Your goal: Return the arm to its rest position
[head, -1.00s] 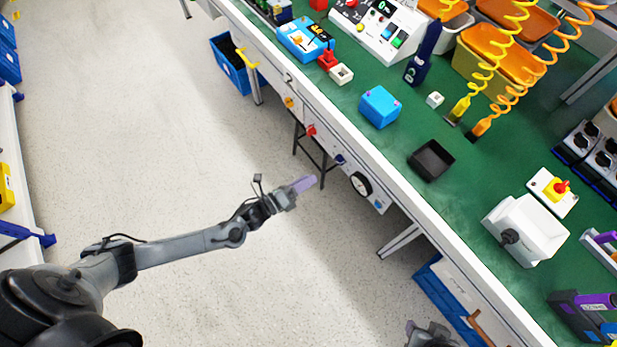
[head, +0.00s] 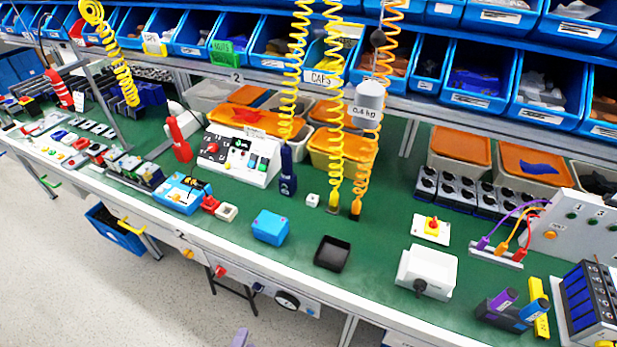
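A white box with a black rotary knob (head: 426,272) sits near the front edge of the green workbench. Just behind it is a white plate with a red and yellow rotary switch (head: 432,228). Of my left gripper (head: 241,338), only a purple fingertip shows at the bottom edge of the head view, below the bench front and apart from everything on it. The rest of it is cut off, so its opening cannot be told. My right gripper is out of view.
On the green bench (head: 380,265) are a black tray (head: 332,253), a blue box (head: 270,227) and a control panel (head: 239,153). Coiled yellow cables hang over its middle. Blue bins line the shelf behind. Open floor (head: 60,260) lies to the left.

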